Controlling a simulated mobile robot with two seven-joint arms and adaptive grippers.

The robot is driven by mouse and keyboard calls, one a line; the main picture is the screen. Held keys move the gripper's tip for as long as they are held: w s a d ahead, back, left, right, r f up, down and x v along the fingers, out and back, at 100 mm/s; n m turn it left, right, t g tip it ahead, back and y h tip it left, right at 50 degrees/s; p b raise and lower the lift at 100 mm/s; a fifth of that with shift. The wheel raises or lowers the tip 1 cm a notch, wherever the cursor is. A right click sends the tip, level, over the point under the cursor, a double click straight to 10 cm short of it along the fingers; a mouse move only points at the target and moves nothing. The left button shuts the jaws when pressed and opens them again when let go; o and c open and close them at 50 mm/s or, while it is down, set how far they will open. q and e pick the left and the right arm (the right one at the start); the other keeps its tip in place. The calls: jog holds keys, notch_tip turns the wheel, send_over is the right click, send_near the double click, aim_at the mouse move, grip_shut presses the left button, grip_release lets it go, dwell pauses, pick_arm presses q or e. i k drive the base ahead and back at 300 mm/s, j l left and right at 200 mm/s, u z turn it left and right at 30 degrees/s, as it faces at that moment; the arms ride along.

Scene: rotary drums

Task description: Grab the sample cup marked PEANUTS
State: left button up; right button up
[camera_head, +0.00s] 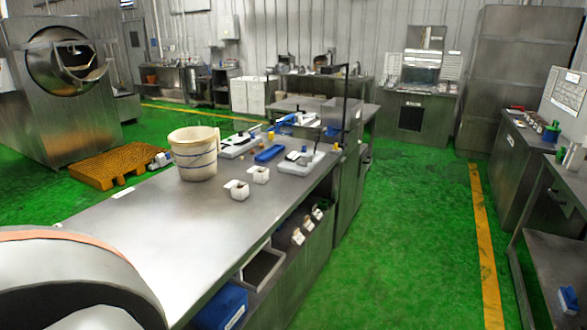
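Two small white cups with handles stand on the steel table: a nearer cup (239,190) and a farther cup (259,175). Small pale items with dark contents or tops (298,237) sit on the shelf under the table's right side. No label is legible at this size, so I cannot tell which cup is marked PEANUTS. Neither of my grippers is in view.
A cream bucket (194,154) stands left of the cups on the steel table (150,230). A blue tray (269,153) and scales lie behind. A rounded pale form (60,275) fills the lower left. Green floor (400,240) right of the table is open.

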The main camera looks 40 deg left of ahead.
aim_at(260, 175)
jog(key=i+u, duration=0.3)
jog(key=i, duration=0.4)
jog(key=i+u, duration=0.25)
jog(key=i, duration=0.4)
jog(key=i+l+u, duration=0.1)
jog(key=i+u, duration=0.15)
jog(key=u, duration=0.15)
jog(key=i+l+u, duration=0.2)
jog(key=u, duration=0.2)
jog(key=i+l+u, duration=0.2)
jog(key=u, duration=0.15)
